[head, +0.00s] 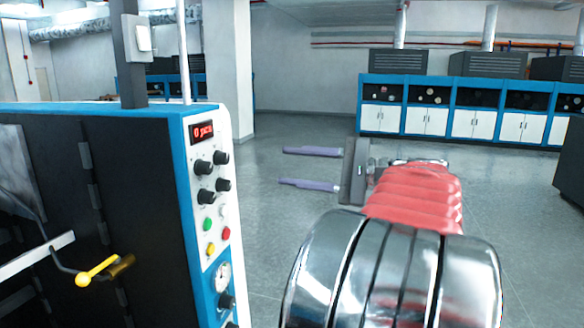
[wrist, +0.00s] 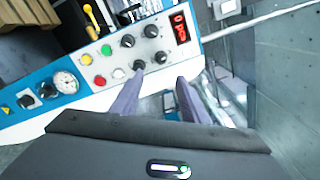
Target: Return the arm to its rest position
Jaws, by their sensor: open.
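My gripper (head: 312,168) has two long purple fingers, spread apart with an empty gap between them. In the head view it reaches left in mid-air, over the grey floor and to the right of the machine's control panel (head: 212,190). My red and chrome arm runs from the lower right up to it. In the wrist view my gripper (wrist: 158,100) points toward the same control panel (wrist: 125,55), with its knobs, buttons, gauge and red display. The fingers overlap the panel's lower edge in that view; I cannot tell the exact distance. Nothing is held.
The blue and black machine (head: 110,200) fills the left, with a yellow-knobbed lever (head: 84,280) sticking out. Blue cabinets with white doors (head: 464,122) line the back wall. A dark unit (head: 570,165) stands at the right edge. The grey floor (head: 290,220) between is clear.

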